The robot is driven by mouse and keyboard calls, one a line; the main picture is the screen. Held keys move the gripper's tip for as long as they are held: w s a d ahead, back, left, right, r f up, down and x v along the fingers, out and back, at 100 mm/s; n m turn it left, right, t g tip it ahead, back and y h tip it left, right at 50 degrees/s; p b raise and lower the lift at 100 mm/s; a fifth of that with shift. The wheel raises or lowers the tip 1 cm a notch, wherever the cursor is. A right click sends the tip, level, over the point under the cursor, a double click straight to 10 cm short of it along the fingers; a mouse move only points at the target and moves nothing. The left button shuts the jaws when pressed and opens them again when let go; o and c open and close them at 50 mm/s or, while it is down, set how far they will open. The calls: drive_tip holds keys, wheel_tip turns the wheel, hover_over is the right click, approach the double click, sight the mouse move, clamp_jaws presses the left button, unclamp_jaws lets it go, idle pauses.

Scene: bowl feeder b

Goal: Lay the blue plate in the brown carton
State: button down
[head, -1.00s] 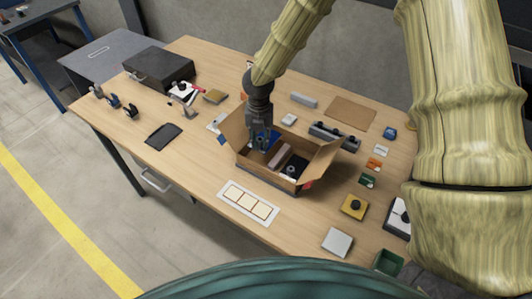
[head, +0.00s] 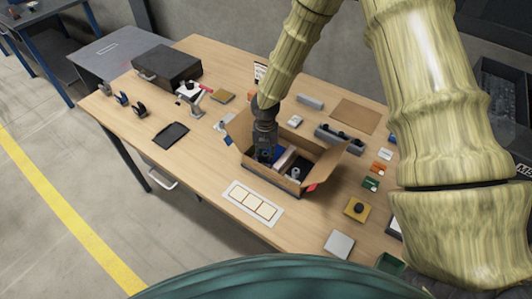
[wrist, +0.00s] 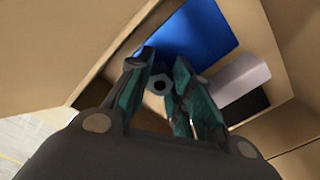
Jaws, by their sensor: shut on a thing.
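The brown carton (head: 272,178) stands open on the table, flaps spread. My gripper (head: 265,154) reaches down into its left part. In the wrist view my gripper (wrist: 160,78) has its fingers closed around a small round grey piece with a dark centre. The blue plate (wrist: 200,32) shows just beyond the fingertips, inside the carton; I take the round piece to be its grip. A little of the blue plate (head: 279,153) also shows beside the gripper in the head view. The fingers hide part of it. I cannot tell whether it touches the carton floor.
A pale block (wrist: 238,78) and a dark item (wrist: 247,106) lie in the carton beside the plate. A white card with framed squares (head: 252,204) lies in front of the carton. A yellow block with a black knob (head: 356,209) and several small items stand to the right.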

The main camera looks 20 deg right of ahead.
sight(265, 153)
drive_tip(key=shift+f, duration=0.15)
drive_tip(key=c, duration=1.3)
unclamp_jaws()
drive_tip(key=shift+r+b, duration=1.3)
drive_tip(key=shift+r, duration=4.85)
